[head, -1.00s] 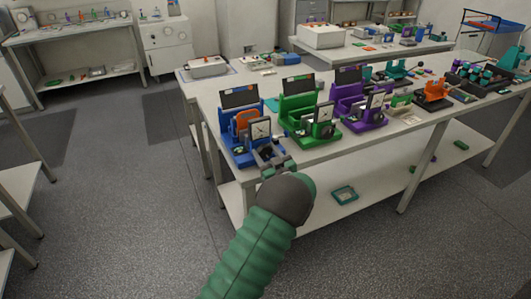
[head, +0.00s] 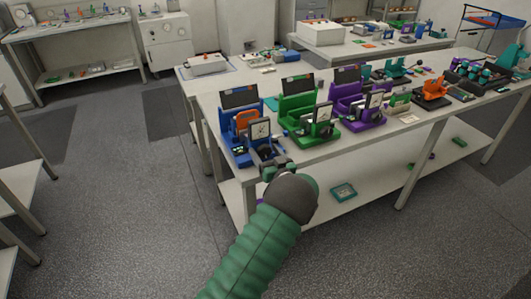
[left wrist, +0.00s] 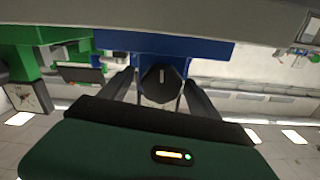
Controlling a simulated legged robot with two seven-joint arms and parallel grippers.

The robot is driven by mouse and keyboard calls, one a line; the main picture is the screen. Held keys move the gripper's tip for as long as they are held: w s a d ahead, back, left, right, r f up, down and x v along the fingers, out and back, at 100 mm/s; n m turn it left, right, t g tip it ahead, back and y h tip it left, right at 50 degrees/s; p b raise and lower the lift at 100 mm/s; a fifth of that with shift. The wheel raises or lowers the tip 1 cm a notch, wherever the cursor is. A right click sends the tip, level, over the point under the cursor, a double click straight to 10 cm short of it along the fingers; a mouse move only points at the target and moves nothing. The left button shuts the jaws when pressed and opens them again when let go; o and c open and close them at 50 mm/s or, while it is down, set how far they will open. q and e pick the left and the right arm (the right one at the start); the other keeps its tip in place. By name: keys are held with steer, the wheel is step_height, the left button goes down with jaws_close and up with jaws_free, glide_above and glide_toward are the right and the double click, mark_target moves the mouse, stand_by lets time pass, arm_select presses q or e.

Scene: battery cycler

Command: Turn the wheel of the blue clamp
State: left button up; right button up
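The blue clamp (head: 236,150) stands at the near left corner of the long table, with an orange part, a dark panel and a square dial on it. My left gripper (head: 272,164) is at its front, at the table edge. In the left wrist view the dark round wheel (left wrist: 161,84), with a pale mark, sits below the clamp's blue body (left wrist: 190,47). The fingers of my left gripper (left wrist: 160,92) are apart on either side of the wheel, with light gaps showing. In the head view the gripper hides the wheel. My right gripper is not in view.
A green clamp (head: 298,118) stands just right of the blue one, then a purple clamp (head: 347,105). An orange device (head: 433,89) is further right. The table's lower shelf (head: 385,176) holds a teal tray (head: 343,192). The floor at left is clear.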

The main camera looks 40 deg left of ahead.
arm_select(q)
steer(key=v, duration=1.7)
steer(key=shift+a, duration=0.15)
